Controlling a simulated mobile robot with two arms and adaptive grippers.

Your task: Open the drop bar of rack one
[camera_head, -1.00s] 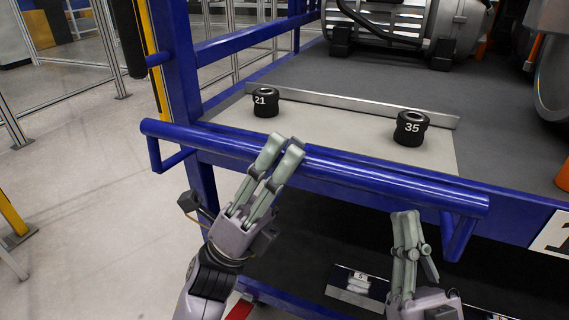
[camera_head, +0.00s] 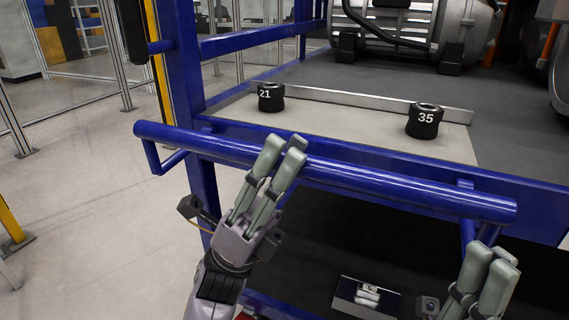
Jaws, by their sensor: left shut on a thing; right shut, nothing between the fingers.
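The drop bar (camera_head: 400,190) is a long blue round tube across the front of the blue rack (camera_head: 186,60). It stands out in front of the shelf edge, with bent brackets near its ends. My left gripper (camera_head: 282,150) is shut on the bar, left of its middle, with the fingertips over the tube. My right gripper (camera_head: 492,252) is shut and empty, below the bar's right end and apart from it.
Two black cylinders, marked 21 (camera_head: 271,97) and 35 (camera_head: 424,121), stand on a pale mat (camera_head: 345,125) on the shelf. A large grey machine (camera_head: 400,30) is behind. A dark lower shelf (camera_head: 330,235) carries a small labelled box (camera_head: 366,295).

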